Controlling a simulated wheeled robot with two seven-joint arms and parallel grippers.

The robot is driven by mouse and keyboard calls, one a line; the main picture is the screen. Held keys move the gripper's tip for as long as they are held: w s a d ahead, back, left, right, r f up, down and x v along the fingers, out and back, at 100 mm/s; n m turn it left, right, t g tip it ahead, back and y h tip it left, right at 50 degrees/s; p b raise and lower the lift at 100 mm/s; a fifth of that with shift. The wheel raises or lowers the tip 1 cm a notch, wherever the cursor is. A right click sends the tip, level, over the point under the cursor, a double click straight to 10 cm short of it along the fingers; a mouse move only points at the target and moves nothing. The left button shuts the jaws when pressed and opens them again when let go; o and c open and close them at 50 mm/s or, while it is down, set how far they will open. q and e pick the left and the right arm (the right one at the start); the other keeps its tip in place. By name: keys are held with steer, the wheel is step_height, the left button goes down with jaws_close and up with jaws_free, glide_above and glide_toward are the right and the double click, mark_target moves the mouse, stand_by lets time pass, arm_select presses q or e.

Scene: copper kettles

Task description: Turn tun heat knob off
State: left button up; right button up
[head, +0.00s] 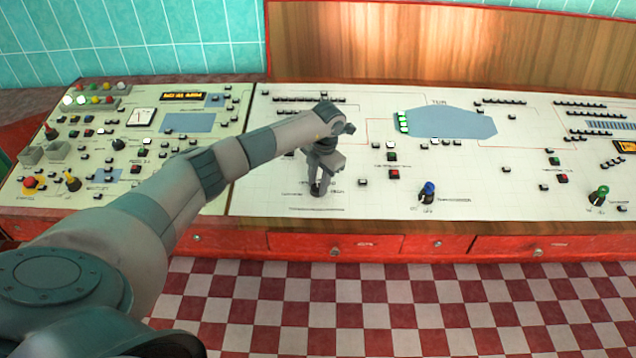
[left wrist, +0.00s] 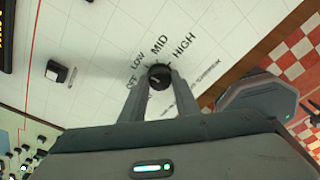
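The black round heat knob (left wrist: 160,77) is on the white panel in the left wrist view, with the printed words LOW, MID and HIGH curving around it. A further label at its left is partly hidden by a finger. Which label the knob points at is hard to tell. My left gripper (left wrist: 160,88) reaches the knob with one finger on each side, and both fingertips appear to touch it. In the head view my left gripper (head: 318,186) points down onto the panel's front part and mostly hides the knob.
A blue-topped knob (head: 428,188) and a green-topped knob (head: 598,195) stand farther right on the white panel (head: 300,130). Small black buttons dot the surface. A greenish panel (head: 120,160) with switches is at left. Red drawers (head: 340,243) run below the front edge.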

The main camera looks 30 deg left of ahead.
arm_select(q)
steer(key=shift+n, duration=0.4)
steer(key=shift+a+n+b, duration=0.1)
steer(key=shift+n+b, duration=0.45)
steer(key=shift+n, duration=0.05)
steer(key=shift+n+h+b, duration=0.3)
steer(key=shift+n+b, duration=0.15)
steer(key=shift+n, duration=0.65)
steer(key=n+b, duration=0.1)
steer(key=n, duration=0.3)
steer(key=shift+a+n+h, duration=0.1)
steer(key=shift+n+h, duration=0.3)
steer(key=o, duration=1)
steer(key=shift+o, duration=0.2)
steer(key=shift+r, duration=0.1)
